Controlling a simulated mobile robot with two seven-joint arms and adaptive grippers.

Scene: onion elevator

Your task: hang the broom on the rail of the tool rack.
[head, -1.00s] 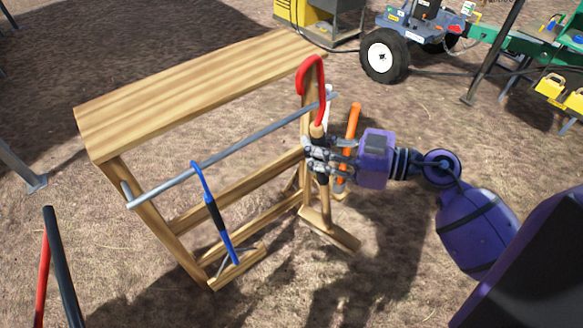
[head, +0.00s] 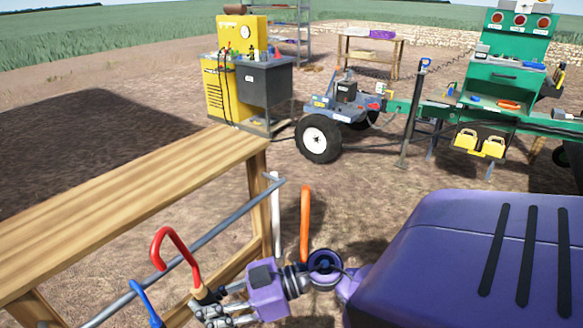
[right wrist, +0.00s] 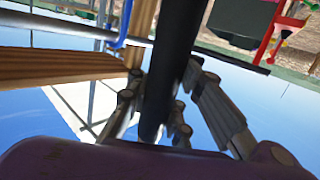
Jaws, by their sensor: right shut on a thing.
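The broom has a red hook (head: 170,242) at its top and a dark handle. My right gripper (head: 213,312) is shut on the handle below the hook. In the right wrist view the dark handle (right wrist: 177,60) runs between the fingers of my right gripper (right wrist: 165,108). The tool rack (head: 130,190) is wooden, with a grey rail (head: 228,222) along its front. The red hook's curve appears over the rail, its tip on the rack side. Whether it touches the rail I cannot tell. The broom's lower end is out of view. My left gripper is not in view.
A blue hook (head: 144,302) hangs on the rail left of the broom. An orange handle (head: 305,222) and a white post (head: 275,215) stand near the rail's right end. A wheeled cart (head: 320,138), yellow machine (head: 238,75) and green machine (head: 510,85) stand farther back.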

